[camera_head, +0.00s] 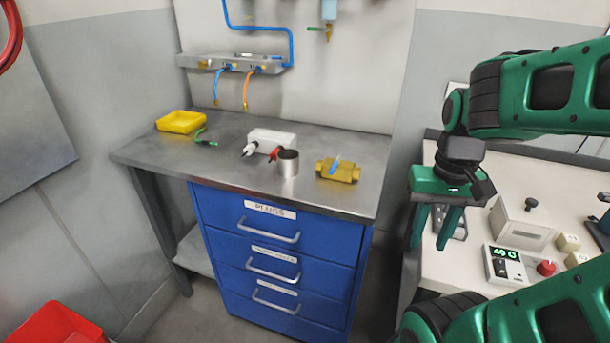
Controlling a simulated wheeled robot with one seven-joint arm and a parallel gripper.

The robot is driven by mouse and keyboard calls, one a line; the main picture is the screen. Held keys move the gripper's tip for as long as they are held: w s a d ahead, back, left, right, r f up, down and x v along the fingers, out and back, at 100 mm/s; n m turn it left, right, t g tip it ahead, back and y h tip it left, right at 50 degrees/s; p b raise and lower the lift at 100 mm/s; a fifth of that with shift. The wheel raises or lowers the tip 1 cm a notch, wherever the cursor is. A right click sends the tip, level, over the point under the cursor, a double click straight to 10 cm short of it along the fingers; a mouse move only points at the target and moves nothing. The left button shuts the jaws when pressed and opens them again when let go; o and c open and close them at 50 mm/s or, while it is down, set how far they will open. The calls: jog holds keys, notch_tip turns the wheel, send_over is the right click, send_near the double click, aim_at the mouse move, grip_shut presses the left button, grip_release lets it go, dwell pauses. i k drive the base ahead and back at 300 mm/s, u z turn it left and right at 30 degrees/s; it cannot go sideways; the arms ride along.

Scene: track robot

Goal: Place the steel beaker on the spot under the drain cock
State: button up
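The steel beaker (288,165) stands upright on the grey metal workbench (228,128), near its front edge. The brass drain cock (329,33) with a green lever hangs below a pale blue bowl on the back wall, near the top of the picture. The bench area below it is bare, and I see no marking for the spot. My gripper (430,244) is to the right of the workbench, pointing down in front of a white table, well apart from the beaker. Its two green fingers are spread, with nothing visible between them.
A yellow tray (181,121) and green-tipped piece (205,137) are left. Blue drawers (275,265) are below; a white device (507,266) is right.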

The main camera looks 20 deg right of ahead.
aim_at(324, 132)
jog(key=z, duration=0.05)
jog(key=k, duration=0.3)
jog(key=z, duration=1.4)
jog(key=k, duration=0.45)
jog(key=u, duration=1.25)
jog(key=i, duration=1)
jog(key=z, duration=0.05)
